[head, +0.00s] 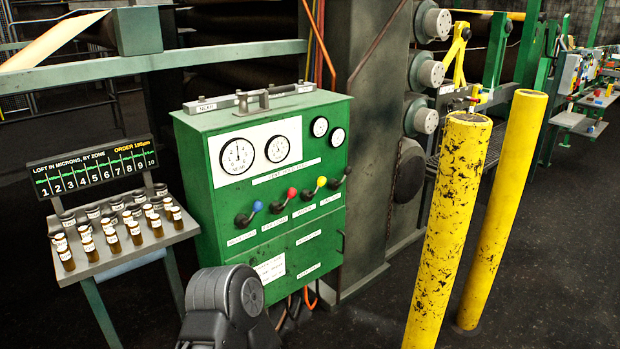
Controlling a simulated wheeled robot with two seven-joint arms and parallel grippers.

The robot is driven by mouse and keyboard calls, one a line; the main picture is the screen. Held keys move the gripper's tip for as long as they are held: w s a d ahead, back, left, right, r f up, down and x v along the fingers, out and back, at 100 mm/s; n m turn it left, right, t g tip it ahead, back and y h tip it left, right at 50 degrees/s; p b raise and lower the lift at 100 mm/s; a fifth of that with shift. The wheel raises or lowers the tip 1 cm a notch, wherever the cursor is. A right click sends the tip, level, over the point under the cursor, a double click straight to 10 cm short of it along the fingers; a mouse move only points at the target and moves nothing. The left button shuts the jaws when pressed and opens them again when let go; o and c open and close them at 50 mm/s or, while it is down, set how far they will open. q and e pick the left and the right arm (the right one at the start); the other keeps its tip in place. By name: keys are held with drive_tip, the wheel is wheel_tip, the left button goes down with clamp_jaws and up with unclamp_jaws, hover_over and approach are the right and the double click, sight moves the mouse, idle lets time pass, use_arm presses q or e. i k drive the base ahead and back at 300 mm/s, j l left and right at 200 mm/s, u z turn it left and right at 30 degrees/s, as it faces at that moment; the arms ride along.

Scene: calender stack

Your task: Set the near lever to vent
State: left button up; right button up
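A green control cabinet (200,160) stands in the middle of the head view. Four levers sit in a row on its front, with blue (257,205), red (292,192), yellow (321,181) and green (347,170) knobs. Each lever points up and to the right from its dark pivot. Labels lie above and below the row, too small to read surely. A grey handle or lever (264,98) is mounted on top, beside a small plate (205,107). I cannot tell which is the near lever or which position is vent. Neither of my grippers is in view.
Dials (238,156) sit above the levers. A stand (125,262) with several small brown jars and a display board (97,170) is to the left. Two yellow posts (447,235) (505,210) stand to the right. Orange hoses (309,298) hang below the cabinet.

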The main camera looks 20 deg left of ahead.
sight(258, 204)
drive_tip(key=i, duration=1)
drive_tip(key=u, duration=0.25)
